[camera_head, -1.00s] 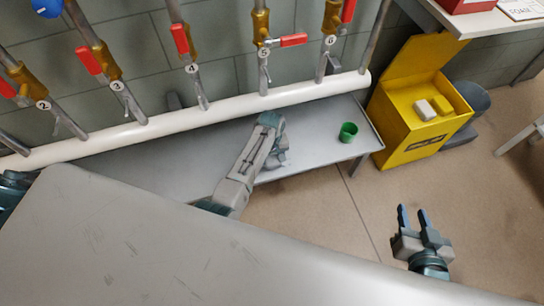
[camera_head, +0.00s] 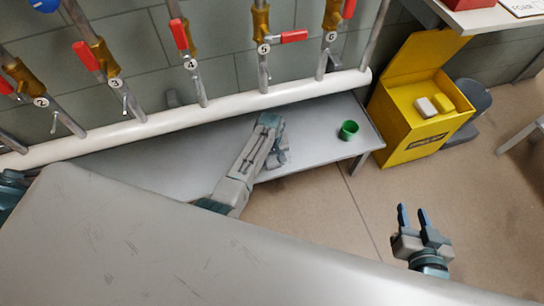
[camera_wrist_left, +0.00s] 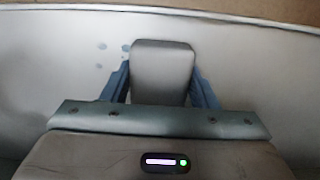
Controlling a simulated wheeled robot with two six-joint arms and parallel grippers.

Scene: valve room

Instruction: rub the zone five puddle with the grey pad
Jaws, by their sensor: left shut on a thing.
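My left gripper (camera_head: 279,155) is low over the grey shelf (camera_head: 319,123), below the pipe marked 5, and is mostly hidden by its own arm in the head view. In the left wrist view the grey pad (camera_wrist_left: 162,72) stands between the two blue fingers, and the gripper is shut on it. A few small bluish spots (camera_wrist_left: 101,46) lie on the pale surface left of the pad. I cannot tell whether the pad touches the surface. My right gripper (camera_head: 413,218) is open and empty, over the floor at the right.
A green cup (camera_head: 348,130) stands on the shelf right of my left gripper. A white pipe (camera_head: 215,111) runs along the shelf's back, below several red-handled valves. A yellow bin (camera_head: 410,130) stands right of the shelf. A grey panel (camera_head: 150,240) fills the foreground.

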